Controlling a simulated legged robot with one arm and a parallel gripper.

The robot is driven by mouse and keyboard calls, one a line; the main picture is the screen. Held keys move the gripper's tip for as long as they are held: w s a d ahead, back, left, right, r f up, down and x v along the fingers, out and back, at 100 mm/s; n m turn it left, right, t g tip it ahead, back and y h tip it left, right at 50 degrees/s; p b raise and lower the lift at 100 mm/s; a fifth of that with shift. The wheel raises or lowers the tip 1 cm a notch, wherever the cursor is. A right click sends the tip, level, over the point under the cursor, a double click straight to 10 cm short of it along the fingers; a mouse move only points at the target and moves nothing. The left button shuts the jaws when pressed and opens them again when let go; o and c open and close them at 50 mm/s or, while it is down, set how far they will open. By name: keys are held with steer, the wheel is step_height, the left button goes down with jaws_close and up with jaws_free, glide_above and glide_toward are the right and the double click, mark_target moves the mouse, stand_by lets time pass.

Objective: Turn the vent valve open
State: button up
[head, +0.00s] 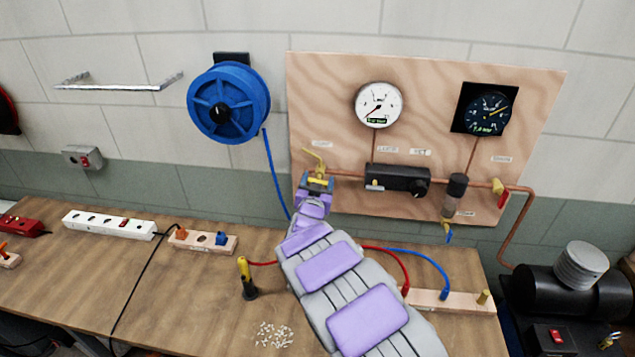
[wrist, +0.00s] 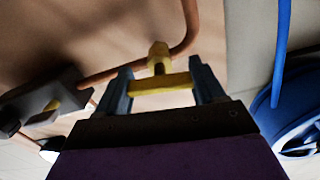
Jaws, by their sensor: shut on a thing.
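A yellow valve handle (wrist: 160,86) sits between the two fingers of my gripper (wrist: 164,88) in the wrist view, with a brass fitting (wrist: 158,58) right behind it. The handle spans from finger to finger, and the gripper is shut on it. In the head view my gripper (head: 318,183) is at the left end of the copper pipe (head: 345,175) on the plywood board (head: 330,90). A curved yellow piece (head: 315,158) stands just above it. The gripper and arm partly hide the valve, and its label is too small to read.
The board also carries a white gauge (head: 379,105), a dark gauge (head: 488,110), a black regulator (head: 398,180) and a red valve handle (head: 502,194). A blue hose reel (head: 228,103) hangs at left. Cables, power strips and a yellow-black screwdriver-like tool (head: 246,279) occupy the bench.

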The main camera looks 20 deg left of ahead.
steer(key=shift+r, duration=0.1)
steer(key=shift+c, duration=0.3)
steer(key=shift+r+n+p, duration=0.25)
steer(key=shift+n+p, duration=0.15)
steer(key=shift+p, duration=0.55)
steer(key=shift+a+f+n+p, duration=0.1)
steer(key=shift+f+n+p, duration=0.05)
steer(key=shift+n+p, duration=0.35)
steer(key=o, duration=1)
steer(key=shift+s, duration=0.15)
steer(key=shift+o, duration=0.2)
steer(key=shift+f, duration=0.1)
